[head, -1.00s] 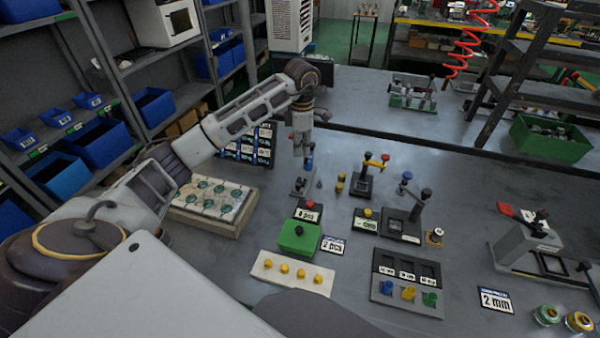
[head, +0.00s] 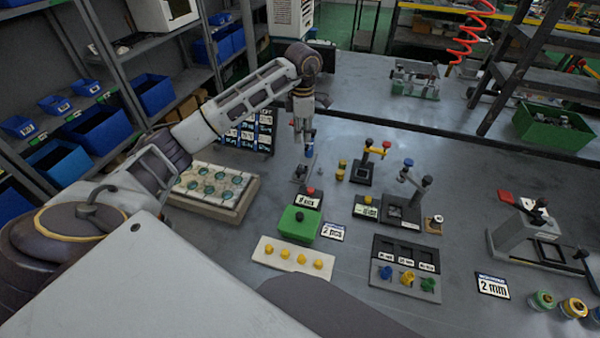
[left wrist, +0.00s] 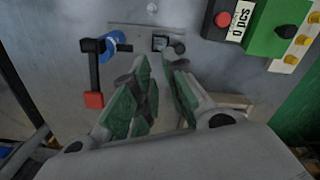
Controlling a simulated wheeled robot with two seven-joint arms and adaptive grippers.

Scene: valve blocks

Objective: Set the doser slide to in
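My left gripper (head: 304,140) points down over a small metal plate (head: 301,176) left of the table's middle. In the left wrist view its green-padded fingers (left wrist: 155,80) are partly apart, with nothing seen between them. A small dark knob on a square fitting (left wrist: 165,43) lies just beyond the fingertips; I cannot tell whether they touch. On the same plate, a blue ring (left wrist: 108,45) with a red-ended black lever (left wrist: 93,85) is to the left. Which part is the doser slide is not marked. My right gripper is out of view.
Lever stands (head: 366,165) are further right. A cell tray (head: 244,203) lies left, and a yellow-knob strip (head: 265,255) in front.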

